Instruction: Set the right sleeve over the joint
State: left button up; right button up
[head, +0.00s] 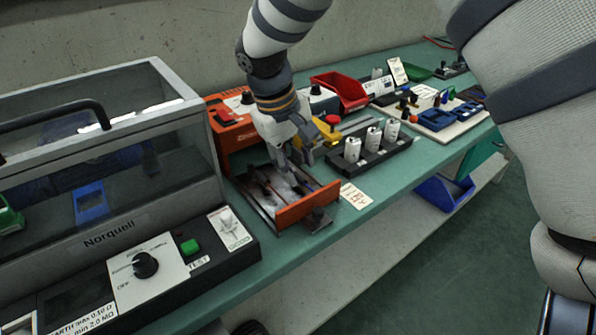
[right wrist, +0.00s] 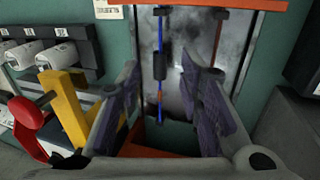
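My right gripper (head: 292,165) points down over an open tray with an orange front (head: 308,205). In the right wrist view the gripper (right wrist: 163,120) is open, its two fingers apart with nothing gripped between them. A blue wire (right wrist: 157,35) runs lengthwise between the fingers. A dark sleeve (right wrist: 160,66) is around it, and a small orange-brown joint (right wrist: 160,97) shows on the wire on the gripper's side of the sleeve, apart from it. A brown-red wire (right wrist: 219,30) lies to the right; its lower part is hidden by a finger. My left gripper is out of view.
A black rack with several white cylinders (head: 373,139) stands right of the tray. A yellow part with a red knob (head: 331,120) is close beside the gripper. The clear-lidded Norquell tester (head: 110,215) stands at left, a red bin (head: 343,88) behind.

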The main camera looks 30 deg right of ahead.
aim_at(302, 179)
jog(key=x, duration=0.3)
jog(key=shift+f, duration=0.3)
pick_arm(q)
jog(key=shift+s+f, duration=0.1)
pick_arm(e)
grip_shut()
jog(key=shift+w+a+f+b, duration=0.15)
jog(key=shift+w+b, duration=0.35)
jog(key=shift+w, duration=0.6)
jog(key=shift+w+f+b, duration=0.2)
jog(key=shift+w+b, duration=0.25)
jog(key=shift+w, duration=0.6)
jog(key=shift+w+r, duration=0.2)
jog(key=shift+w, duration=0.05)
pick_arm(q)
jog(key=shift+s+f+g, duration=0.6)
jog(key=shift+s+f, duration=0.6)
pick_arm(e)
jog(key=shift+r, duration=0.2)
grip_release()
